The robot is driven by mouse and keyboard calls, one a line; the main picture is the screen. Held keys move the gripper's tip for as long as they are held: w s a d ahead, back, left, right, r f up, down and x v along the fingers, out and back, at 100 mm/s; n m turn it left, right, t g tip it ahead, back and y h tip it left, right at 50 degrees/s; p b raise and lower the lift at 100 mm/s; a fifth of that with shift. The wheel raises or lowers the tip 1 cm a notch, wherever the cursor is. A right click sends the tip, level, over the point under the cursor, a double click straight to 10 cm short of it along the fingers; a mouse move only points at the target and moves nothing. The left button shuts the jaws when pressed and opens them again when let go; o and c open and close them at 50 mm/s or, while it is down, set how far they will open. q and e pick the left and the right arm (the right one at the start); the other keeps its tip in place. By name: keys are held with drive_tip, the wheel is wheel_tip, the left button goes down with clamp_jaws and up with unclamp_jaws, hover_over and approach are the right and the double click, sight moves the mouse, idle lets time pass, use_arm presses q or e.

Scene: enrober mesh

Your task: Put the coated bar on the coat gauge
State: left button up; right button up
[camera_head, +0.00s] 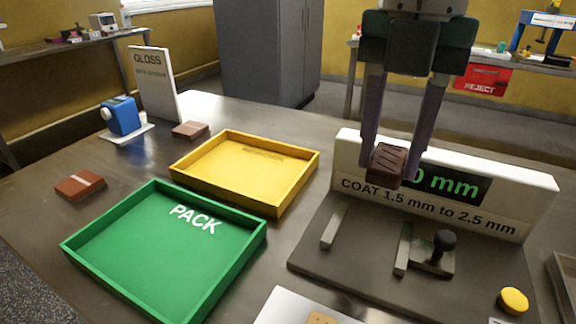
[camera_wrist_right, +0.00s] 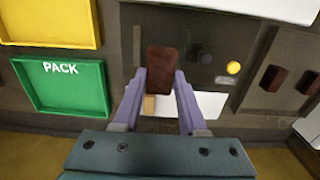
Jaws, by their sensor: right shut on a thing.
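My right gripper (camera_head: 387,158) reaches in from the top and is shut on a dark brown chocolate bar (camera_head: 384,168). The bar is held in the air in front of the gauge's display panel, and its top shows darker ridges. In the right wrist view the bar (camera_wrist_right: 161,68) sits between the two purple-grey fingers. The coat gauge (camera_head: 315,258) is a dark plate with two metal blocks, a black knob (camera_head: 445,240) and a yellow button (camera_head: 513,299). Its green readout is partly hidden behind the bar; "0 mm" shows. My left gripper is not in view.
A green PACK tray (camera_head: 207,305) and a yellow tray (camera_head: 268,207) lie left of the gauge, both empty. Brown bars (camera_head: 80,185) (camera_head: 190,130), a blue device (camera_head: 121,115) and a GLOSS board (camera_head: 155,85) stand farther left. A white card (camera_head: 290,308) lies in front.

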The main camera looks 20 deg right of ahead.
sight(367, 243)
wheel_tip(367, 243, down, 10)
drive_tip(key=shift+f+b, duration=0.25)
drive_tip(key=shift+b, duration=0.45)
drive_tip(key=shift+f, duration=0.1)
drive_tip(key=o, duration=0.7)
drive_tip(key=shift+r, duration=0.4)
wheel_tip(367, 243, up, 11)
drive_tip(key=shift+f+p, duration=0.1)
drive_tip(key=shift+p, duration=0.8)
drive_tip(key=shift+r, duration=0.35)
